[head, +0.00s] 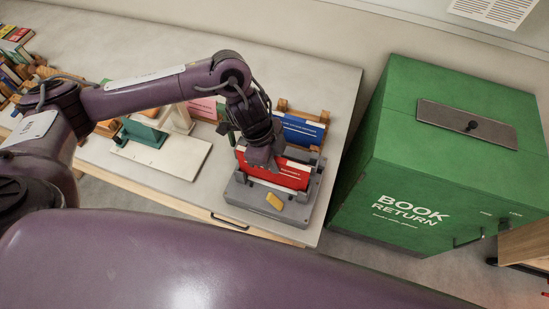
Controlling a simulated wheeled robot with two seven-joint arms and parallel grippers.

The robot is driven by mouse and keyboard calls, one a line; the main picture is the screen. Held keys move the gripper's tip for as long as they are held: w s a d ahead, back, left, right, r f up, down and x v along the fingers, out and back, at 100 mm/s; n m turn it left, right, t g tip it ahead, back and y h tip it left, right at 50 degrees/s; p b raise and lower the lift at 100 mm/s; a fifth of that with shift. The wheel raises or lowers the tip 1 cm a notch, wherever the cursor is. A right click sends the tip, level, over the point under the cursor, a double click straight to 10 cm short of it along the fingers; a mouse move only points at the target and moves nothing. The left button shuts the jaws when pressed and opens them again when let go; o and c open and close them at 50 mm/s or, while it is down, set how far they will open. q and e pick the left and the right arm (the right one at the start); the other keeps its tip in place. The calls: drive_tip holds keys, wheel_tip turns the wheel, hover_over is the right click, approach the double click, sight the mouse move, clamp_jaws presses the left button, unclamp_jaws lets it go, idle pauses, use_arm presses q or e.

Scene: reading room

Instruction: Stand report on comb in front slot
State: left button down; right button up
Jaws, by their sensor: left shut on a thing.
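A red report (284,175) with white lettering stands upright, or nearly so, over the grey base (245,196) near the front right of the table. My left gripper (265,160) comes down from above and is shut on the red report near its upper left part. The fingertips are partly hidden by the wrist. The report's lower edge is at the grey base; I cannot tell whether it is seated in a slot. A small yellow piece (275,201) lies at the base's front. My right gripper is not in view.
A blue volume (298,130) stands behind in a wooden holder (324,118). A pink item (203,108) and a green piece on a white board (180,160) are to the left. Books crowd the far left. The green book return box (400,160) stands right of the table (320,75).

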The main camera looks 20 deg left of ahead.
use_arm(q)
drive_tip(key=shift+f+b, duration=0.5)
drive_tip(key=shift+f, duration=0.45)
idle(1.1)
drive_tip(key=c, duration=1.3)
unclamp_jaws()
wheel_tip(320, 180, up, 3)
drive_tip(key=p, duration=0.2)
drive_tip(key=shift+f+p, duration=0.1)
drive_tip(key=shift+p, duration=0.3)
drive_tip(key=shift+r+p, duration=0.4)
drive_tip(key=shift+r, duration=2.7)
